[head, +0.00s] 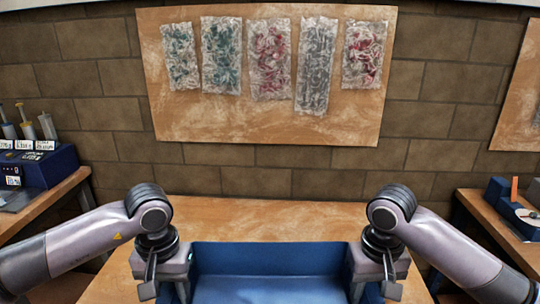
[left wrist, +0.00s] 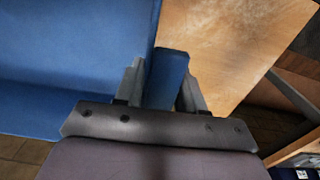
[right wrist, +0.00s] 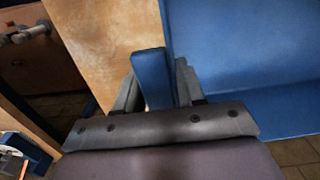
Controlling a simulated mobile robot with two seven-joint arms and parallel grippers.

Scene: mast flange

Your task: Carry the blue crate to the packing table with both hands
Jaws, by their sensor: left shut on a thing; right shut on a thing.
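The blue crate (head: 270,258) is between my two grippers at the bottom of the head view; its near part is cut off by the frame. My left gripper (head: 166,280) is shut on the crate's left side. In the left wrist view, the left fingers (left wrist: 160,88) stand on both sides of a blue upright part of the crate (left wrist: 70,50). My right gripper (head: 374,280) is shut on the crate's right side. In the right wrist view, the right fingers (right wrist: 155,88) likewise flank a blue part of the crate (right wrist: 240,50). A wooden table (head: 270,216) lies beyond and beside the crate.
A brick wall with a board (head: 270,125) of several filled plastic bags stands behind the table. A left side table holds a blue box (head: 45,165) and syringe-like tools. A right side table (head: 490,215) holds small items. The wooden table's visible top is bare.

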